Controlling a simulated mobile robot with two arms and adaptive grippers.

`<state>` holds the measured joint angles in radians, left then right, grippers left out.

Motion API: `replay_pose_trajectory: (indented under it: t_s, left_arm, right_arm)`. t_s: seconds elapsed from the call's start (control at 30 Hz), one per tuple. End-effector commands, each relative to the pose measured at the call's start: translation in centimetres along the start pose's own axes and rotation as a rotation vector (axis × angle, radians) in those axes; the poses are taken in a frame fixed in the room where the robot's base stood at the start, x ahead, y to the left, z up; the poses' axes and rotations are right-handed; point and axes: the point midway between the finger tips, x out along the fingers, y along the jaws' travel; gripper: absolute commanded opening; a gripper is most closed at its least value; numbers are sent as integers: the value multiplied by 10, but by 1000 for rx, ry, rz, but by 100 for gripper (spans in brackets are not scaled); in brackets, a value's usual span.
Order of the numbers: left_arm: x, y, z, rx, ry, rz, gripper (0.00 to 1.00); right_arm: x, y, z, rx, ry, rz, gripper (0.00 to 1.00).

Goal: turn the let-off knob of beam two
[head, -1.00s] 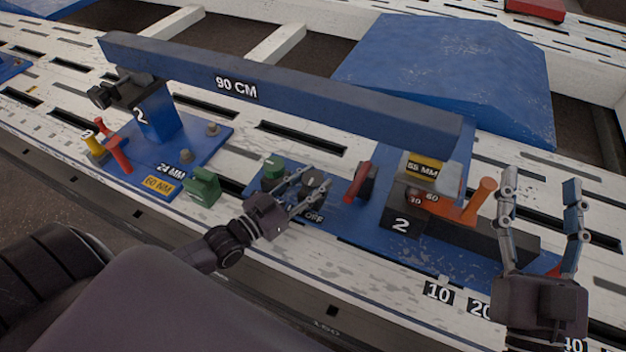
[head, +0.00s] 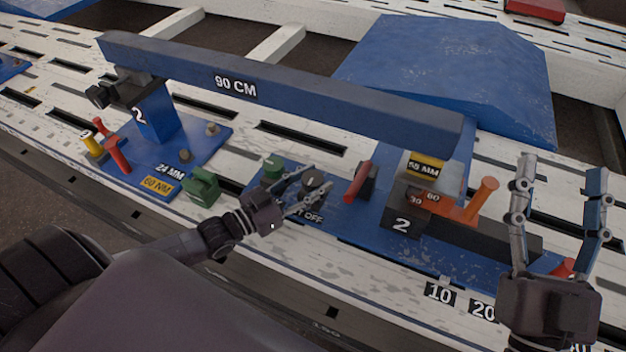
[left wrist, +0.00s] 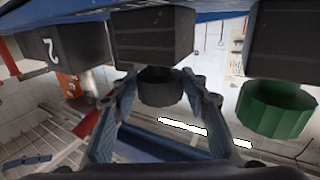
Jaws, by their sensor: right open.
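The let-off knob (head: 314,183) is a dark round knob on the blue plate of the stand marked 2. A label ending in OFF (head: 309,216) is in front of it, partly covered by my left gripper. My left gripper (head: 317,177) has its fingers at the knob, one on each side. In the left wrist view the dark knob (left wrist: 161,87) sits between the two fingertips (left wrist: 162,76). I cannot tell whether both fingers press on it. My right gripper (head: 559,164) is open and empty, at the right, apart from the knob.
A green knob (head: 273,167) stands just left of the dark knob, and a red lever (head: 357,182) just right. The blue 90 CM beam (head: 290,92) runs behind and above. An orange handle (head: 484,196) is near my right gripper. A green block (head: 202,187) stands further left.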

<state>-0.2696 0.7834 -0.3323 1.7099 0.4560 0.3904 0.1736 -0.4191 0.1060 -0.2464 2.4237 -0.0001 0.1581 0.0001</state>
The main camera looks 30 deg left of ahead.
Motion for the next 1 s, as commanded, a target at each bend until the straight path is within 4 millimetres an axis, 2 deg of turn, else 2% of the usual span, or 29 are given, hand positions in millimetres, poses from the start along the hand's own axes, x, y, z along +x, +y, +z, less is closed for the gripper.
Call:
replay_pose_trajectory:
  t_s: [0.1,0.47,0.67,1.0]
  left_arm:
    - [0,0,0,0,0,0,55]
    - [-5,0,1,0,-2,-1,55]
    - [-33,0,2,-1,-6,-1,55]
    - [-94,0,2,-1,-5,0,55]
  right_arm:
    - [0,0,0,0,-1,0,55]
    - [0,0,0,0,0,0,55]
    - [0,0,0,0,0,0,55]
    - [0,0,0,0,-1,0,55]
